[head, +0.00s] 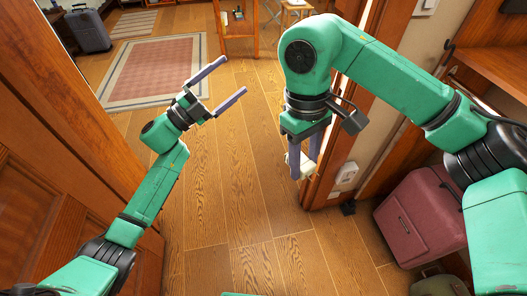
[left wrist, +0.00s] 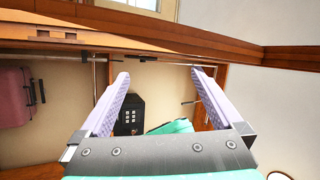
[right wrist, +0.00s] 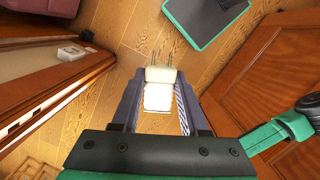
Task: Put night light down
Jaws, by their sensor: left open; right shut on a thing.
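The night light (right wrist: 158,97) is a small white, blocky plug-in piece with metal prongs at its far end. In the right wrist view it sits between the fingers of my right gripper (right wrist: 160,105), which is shut on it. In the head view my right gripper (head: 305,170) points down in front of the wall edge, and part of the night light (head: 296,160) shows beside its fingers. My left gripper (head: 222,88) is open and empty, raised over the wood floor at the left. It also shows open in the left wrist view (left wrist: 165,85).
A white wall outlet (head: 347,173) is low on the wall right of my right gripper. A dark red suitcase (head: 420,215) stands at the right. A wooden door (head: 60,150) is at the left, and a rug (head: 155,70) lies at the back. The middle floor is clear.

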